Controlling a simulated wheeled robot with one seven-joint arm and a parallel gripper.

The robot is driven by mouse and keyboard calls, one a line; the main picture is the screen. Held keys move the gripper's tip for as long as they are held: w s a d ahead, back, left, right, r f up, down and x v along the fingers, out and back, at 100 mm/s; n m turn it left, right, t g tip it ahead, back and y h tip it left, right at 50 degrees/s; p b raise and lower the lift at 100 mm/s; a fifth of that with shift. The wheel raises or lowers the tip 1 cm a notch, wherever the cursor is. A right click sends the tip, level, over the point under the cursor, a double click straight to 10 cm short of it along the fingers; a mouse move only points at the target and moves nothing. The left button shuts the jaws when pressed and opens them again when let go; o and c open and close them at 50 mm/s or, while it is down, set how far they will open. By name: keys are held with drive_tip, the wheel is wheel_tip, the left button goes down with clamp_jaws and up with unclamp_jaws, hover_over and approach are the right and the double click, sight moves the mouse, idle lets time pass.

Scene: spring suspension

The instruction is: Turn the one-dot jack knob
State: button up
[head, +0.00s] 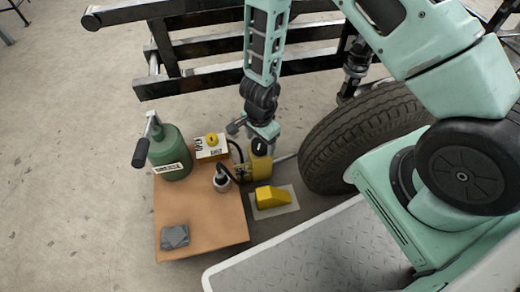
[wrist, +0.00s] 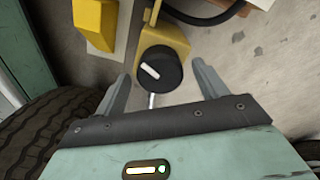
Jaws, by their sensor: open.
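A yellow jack (head: 259,169) stands on the floor beside the tyre, below my gripper (head: 254,134). On it is a round black knob with a white pointer bar (wrist: 160,73); the knob also shows in the head view (head: 259,146). I cannot make out any dot mark on it. In the wrist view my gripper (wrist: 161,80) is open, with one grey finger to each side of the knob and visible gaps between. The yellow jack body (wrist: 164,38) shows behind the knob.
A large tyre (head: 352,135) is close on the right. A yellow wedge block (head: 271,196) sits on a pale plate. A brown board (head: 206,232) bears a green cylinder with a lever (head: 171,152) and a labelled box (head: 211,149). A dark cable (wrist: 207,18) runs near the jack.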

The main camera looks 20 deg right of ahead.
drive_tip(key=shift+f+b, duration=0.45)
drive_tip(key=shift+f, duration=0.45)
drive_tip(key=c, duration=1)
drive_tip(key=shift+m, duration=0.3)
drive_tip(key=m+p, duration=0.1)
drive_tip(key=m, duration=0.3)
drive_tip(key=shift+m+p, duration=0.7)
drive_tip(key=shift+m, duration=1.3)
